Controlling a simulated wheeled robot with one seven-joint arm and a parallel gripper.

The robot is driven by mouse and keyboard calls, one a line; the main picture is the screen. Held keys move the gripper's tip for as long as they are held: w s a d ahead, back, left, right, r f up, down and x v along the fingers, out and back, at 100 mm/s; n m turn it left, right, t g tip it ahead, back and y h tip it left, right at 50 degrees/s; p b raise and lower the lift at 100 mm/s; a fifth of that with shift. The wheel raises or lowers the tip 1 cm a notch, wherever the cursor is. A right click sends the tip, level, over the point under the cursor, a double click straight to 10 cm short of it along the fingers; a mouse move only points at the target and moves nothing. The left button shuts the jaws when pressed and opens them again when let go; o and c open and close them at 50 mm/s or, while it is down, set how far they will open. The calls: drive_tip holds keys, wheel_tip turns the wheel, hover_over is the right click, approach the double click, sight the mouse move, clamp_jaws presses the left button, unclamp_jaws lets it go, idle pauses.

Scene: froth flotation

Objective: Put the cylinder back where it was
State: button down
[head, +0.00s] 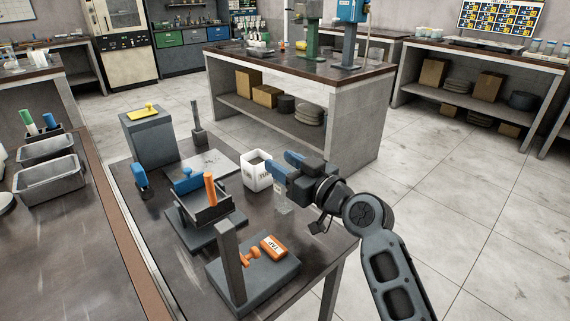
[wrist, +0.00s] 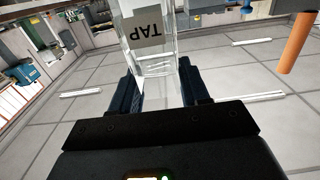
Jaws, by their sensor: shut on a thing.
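The clear cylinder (wrist: 148,42) bears a grey label reading TAP and sits between the two dark fingers of my gripper (wrist: 160,88) in the wrist view. In the head view my gripper (head: 284,163) is shut on it above the right side of the near bench. A faint clear part of the cylinder (head: 282,203) shows below the gripper. The cylinder's full length and base are hard to make out there. A grey stand (head: 240,281) with a post, an orange knob and an orange TAP tag (head: 273,247) stands at the bench's front.
A dark open box with an orange handle (head: 210,190) is further left. A grey block with a yellow item (head: 148,138) and a flat grey plate (head: 207,162) lie behind. Open floor is to the right.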

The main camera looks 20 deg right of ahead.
drive_tip(key=shift+f, duration=0.2)
drive_tip(key=c, duration=0.5)
unclamp_jaws()
drive_tip(key=shift+r, duration=0.1)
drive_tip(key=shift+c, duration=0.2)
drive_tip(key=shift+r, duration=0.1)
drive_tip(key=b+v, duration=0.2)
drive_tip(key=v, duration=1)
